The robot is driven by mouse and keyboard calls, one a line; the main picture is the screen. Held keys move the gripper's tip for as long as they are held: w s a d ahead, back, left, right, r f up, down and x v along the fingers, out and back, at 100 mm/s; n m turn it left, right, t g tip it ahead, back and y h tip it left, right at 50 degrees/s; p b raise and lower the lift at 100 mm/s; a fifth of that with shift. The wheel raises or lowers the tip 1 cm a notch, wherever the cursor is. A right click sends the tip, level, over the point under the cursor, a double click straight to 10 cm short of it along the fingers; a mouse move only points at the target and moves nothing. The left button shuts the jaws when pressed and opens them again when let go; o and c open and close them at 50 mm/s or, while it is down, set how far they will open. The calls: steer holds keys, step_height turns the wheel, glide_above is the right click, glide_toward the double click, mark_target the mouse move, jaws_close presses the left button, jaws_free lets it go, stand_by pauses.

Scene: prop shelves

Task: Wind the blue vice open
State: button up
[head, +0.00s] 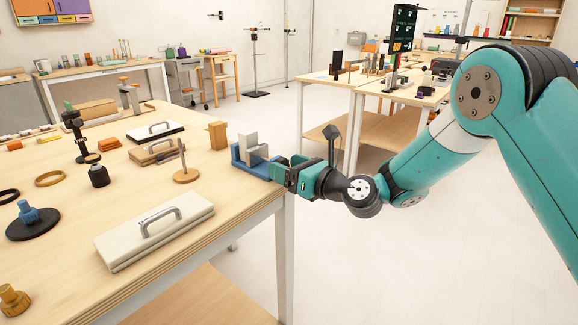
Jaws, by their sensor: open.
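The blue vice (240,157) sits at the right edge of the wooden table, with pale grey jaw blocks standing up from its blue base. My gripper (283,170) is at the right end of the vice, close against its near right side, with the arm reaching in from the right. The gripper is open. The vice's screw and handle are hidden behind the gripper, and I cannot tell whether the fingers touch them. The width of the gap between the vice jaws is too small to tell.
A cream case with a handle (155,232) lies at the table's front edge. A wooden disc with an upright peg (186,175) and a wooden block (217,135) stand left of the vice. The wooden table (75,240) has bare room between items. Open floor lies to the right.

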steer(key=c, duration=0.9)
steer(key=n, duration=0.4)
steer(key=shift+n, duration=0.3)
steer(key=o, duration=0.9)
steer(key=shift+s, duration=0.1)
steer(key=b+v, duration=0.7)
steer(key=v, duration=1)
steer(key=shift+d+b, duration=0.2)
steer(key=shift+b, duration=0.15)
steer(key=shift+s, duration=0.15)
